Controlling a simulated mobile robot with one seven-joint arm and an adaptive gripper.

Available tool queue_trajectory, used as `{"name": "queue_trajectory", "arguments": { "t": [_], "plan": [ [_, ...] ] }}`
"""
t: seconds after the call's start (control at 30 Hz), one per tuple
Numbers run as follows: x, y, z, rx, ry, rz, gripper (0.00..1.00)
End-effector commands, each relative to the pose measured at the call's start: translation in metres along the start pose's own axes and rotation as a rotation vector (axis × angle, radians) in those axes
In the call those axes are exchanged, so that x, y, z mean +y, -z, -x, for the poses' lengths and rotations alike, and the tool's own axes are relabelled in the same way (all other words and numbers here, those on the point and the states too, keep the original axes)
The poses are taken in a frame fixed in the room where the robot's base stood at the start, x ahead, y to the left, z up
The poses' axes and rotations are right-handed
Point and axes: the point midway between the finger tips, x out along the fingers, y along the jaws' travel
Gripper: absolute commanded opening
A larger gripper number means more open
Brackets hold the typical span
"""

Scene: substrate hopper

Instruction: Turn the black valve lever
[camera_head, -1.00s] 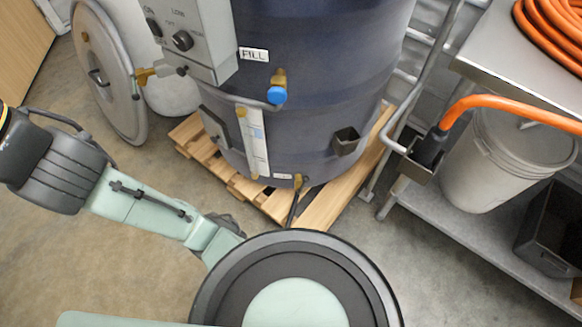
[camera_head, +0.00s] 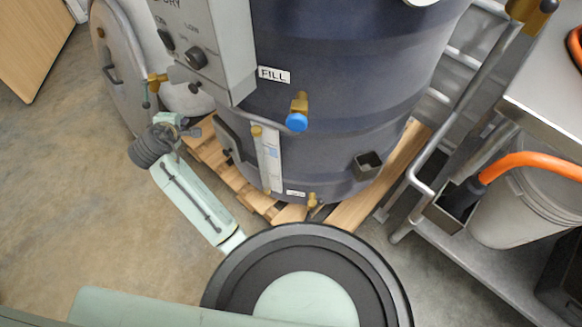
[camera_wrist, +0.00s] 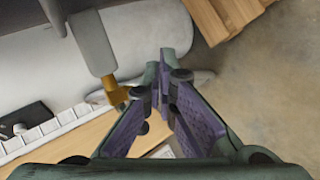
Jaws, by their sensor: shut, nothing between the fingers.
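A brass valve (camera_head: 156,82) on a grey pipe sticks out left of the control box, with a thin dark lever (camera_head: 146,96) hanging from it. A second brass valve (camera_head: 312,199) sits low on the drum's front; whatever lever it has is hard to make out now. My gripper is shut and empty in the wrist view (camera_wrist: 168,75), its purple-padded fingers meeting. A brass fitting (camera_wrist: 114,92) on a grey pipe is just left of the fingers there; no lever shows clearly. In the head view my arm's far end is below the left valve, and the fingers are hard to pick out.
The dark blue drum (camera_head: 350,60) stands on a wooden pallet (camera_head: 352,205). A blue-handled brass valve (camera_head: 298,112) is on its front. A round grey lid (camera_head: 108,50) leans at the left. A metal cart (camera_head: 480,290) with a bucket stands right. Floor at left is clear.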

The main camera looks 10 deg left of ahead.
Motion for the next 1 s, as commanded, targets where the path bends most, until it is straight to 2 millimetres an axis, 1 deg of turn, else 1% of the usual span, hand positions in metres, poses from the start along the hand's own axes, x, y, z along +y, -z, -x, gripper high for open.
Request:
{"name": "queue_trajectory", "arguments": {
  "t": [0.03, 0.07, 0.1, 0.13, 0.17, 0.2, 0.3, 0.33, 0.4, 0.43, 0.5, 0.57, 0.67, 0.77, 1.0],
  "plan": [
    [-0.043, -0.040, -0.019, -0.135, 0.096, 0.085, 0.00],
    [-0.067, -0.063, -0.025, -0.213, 0.154, 0.140, 0.00],
    [-0.097, -0.095, -0.030, -0.315, 0.235, 0.211, 0.00],
    [-0.118, -0.118, -0.030, -0.388, 0.296, 0.263, 0.00],
    [-0.138, -0.140, -0.029, -0.458, 0.357, 0.311, 0.00],
    [-0.163, -0.168, -0.023, -0.543, 0.437, 0.373, 0.00],
    [-0.209, -0.221, -0.003, -0.714, 0.611, 0.496, 0.00],
    [-0.219, -0.233, 0.003, -0.754, 0.654, 0.524, 0.00],
    [-0.236, -0.254, 0.017, -0.824, 0.734, 0.573, 0.00],
    [-0.240, -0.260, 0.021, -0.845, 0.759, 0.586, 0.00],
    [-0.248, -0.269, 0.028, -0.877, 0.796, 0.608, 0.00],
    [-0.251, -0.274, 0.029, -0.886, 0.808, 0.614, 0.00],
    [-0.254, -0.282, 0.025, -0.887, 0.809, 0.614, 0.00],
    [-0.260, -0.297, 0.019, -0.886, 0.810, 0.612, 0.00],
    [-0.278, -0.342, -0.002, -0.886, 0.808, 0.611, 0.00]
  ]
}}
